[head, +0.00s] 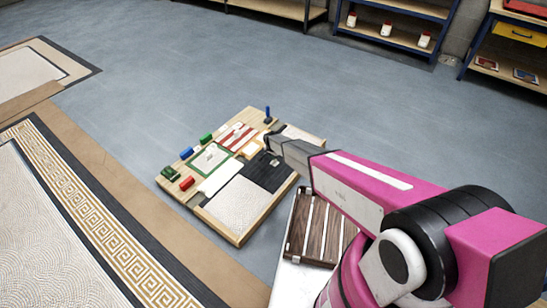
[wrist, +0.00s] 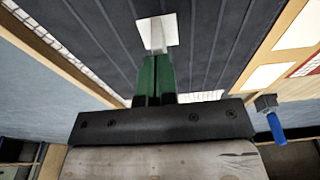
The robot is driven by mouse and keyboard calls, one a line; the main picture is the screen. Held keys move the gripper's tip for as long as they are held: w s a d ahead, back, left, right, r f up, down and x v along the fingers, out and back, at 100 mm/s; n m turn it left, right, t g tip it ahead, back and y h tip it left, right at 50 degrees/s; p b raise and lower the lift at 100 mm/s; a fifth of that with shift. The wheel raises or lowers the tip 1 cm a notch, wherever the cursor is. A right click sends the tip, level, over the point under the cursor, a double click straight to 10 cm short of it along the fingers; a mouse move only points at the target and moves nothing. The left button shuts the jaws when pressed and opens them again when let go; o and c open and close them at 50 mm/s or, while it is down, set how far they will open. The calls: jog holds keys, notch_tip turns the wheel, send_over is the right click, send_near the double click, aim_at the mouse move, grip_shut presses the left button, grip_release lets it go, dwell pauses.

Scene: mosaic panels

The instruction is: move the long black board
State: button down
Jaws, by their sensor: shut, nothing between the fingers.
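The long black board (head: 265,172) lies in the wooden tray (head: 236,232) on the floor, partly behind my arm in the head view. In the wrist view its dark ribbed face (wrist: 215,50) fills the middle. A white square plate with a pale upright knob (wrist: 172,27) stands on it. My gripper (wrist: 157,58) has green fingers pressed together, with the tips at the knob in the picture; I cannot tell whether they touch it. In the head view my gripper (head: 270,142) is over the far end of the black board, its fingertips hard to make out.
The tray also holds a beige textured panel (head: 243,207), a red-striped panel (head: 238,137), a green-framed panel (head: 208,160), and several small coloured blocks. A brown slatted rack (head: 318,228) stands close by at the right. Patterned mosaic panels (head: 55,245) lie left. Grey floor is open behind.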

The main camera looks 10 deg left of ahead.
jog(key=shift+s+f, duration=0.1)
jog(key=shift+f, duration=0.4)
jog(key=s+a, duration=0.3)
jog(key=s, duration=0.6)
jog(key=s+a, duration=0.4)
jog(key=s, duration=0.5)
jog(key=s+a, duration=0.4)
jog(key=s, duration=0.5)
jog(key=shift+s+a+f, duration=0.1)
jog(key=shift+a+f, duration=0.05)
jog(key=shift+a, duration=0.1)
jog(key=shift+r, duration=0.85)
jog(key=s+a, duration=0.1)
jog(key=s, duration=0.2)
jog(key=s+a, duration=0.2)
jog(key=s, duration=0.2)
jog(key=s+a, duration=0.1)
jog(key=s, duration=0.3)
jog(key=shift+a+r, duration=0.2)
jog(key=shift+a, duration=0.05)
